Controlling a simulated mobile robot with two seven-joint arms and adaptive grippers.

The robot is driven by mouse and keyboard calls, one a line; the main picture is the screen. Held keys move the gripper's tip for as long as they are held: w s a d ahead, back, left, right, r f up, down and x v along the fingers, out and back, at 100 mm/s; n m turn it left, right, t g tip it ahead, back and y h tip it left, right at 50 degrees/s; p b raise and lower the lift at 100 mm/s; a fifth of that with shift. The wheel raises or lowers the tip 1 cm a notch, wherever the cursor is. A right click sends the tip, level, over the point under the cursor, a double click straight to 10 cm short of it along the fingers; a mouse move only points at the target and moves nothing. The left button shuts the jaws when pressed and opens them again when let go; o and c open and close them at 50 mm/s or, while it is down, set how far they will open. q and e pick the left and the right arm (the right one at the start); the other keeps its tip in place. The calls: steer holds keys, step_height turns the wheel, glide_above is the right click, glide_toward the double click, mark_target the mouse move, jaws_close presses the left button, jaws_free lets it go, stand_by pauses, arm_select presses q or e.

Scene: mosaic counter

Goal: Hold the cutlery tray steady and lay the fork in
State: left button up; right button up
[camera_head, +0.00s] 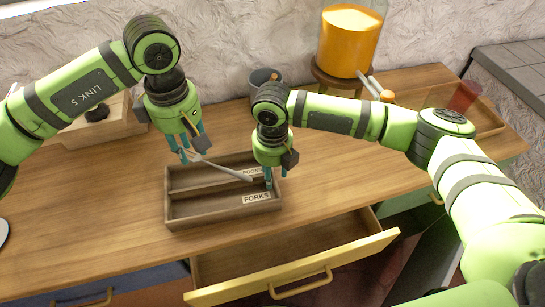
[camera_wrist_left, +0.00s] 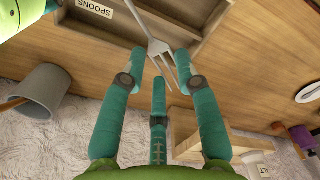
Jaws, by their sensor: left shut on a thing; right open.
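The wooden cutlery tray (camera_head: 168,206) stands on the counter, with a back compartment labelled SPOONS and a front one labelled FORKS. Its corner also shows in the left wrist view (camera_wrist_left: 205,35). My left gripper (camera_head: 190,150) is shut on the grey fork (camera_head: 225,171), near its tines. The fork (camera_wrist_left: 157,43) slants above the tray, its handle reaching right over the back compartment. My right gripper (camera_head: 274,178) is open at the tray's right end, fingers down by the end wall. Whether it touches the wall is unclear.
An open drawer (camera_head: 293,265) juts out below the counter's front edge. A grey mug (camera_head: 262,77) and an orange-filled dispenser (camera_head: 349,42) stand behind. A wooden box (camera_head: 105,130) is at back left, a tray with a red cup (camera_head: 464,96) at right.

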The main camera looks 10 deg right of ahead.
steer(key=shift+f, duration=1.3)
jaws_close()
arm_select(q)
steer(key=shift+s+a+f+n, duration=0.25)
steer(key=shift+s+f+n, duration=0.3)
steer(key=shift+f+n, duration=0.9)
steer(key=shift+s+a+f+n, duration=0.2)
steer(key=shift+s+f+n, duration=0.45)
steer(key=shift+f, duration=1.55)
steer(key=shift+s+a+f+n, duration=0.25)
steer(key=shift+s+f+n, duration=0.2)
steer(key=shift+f+n, duration=1.05)
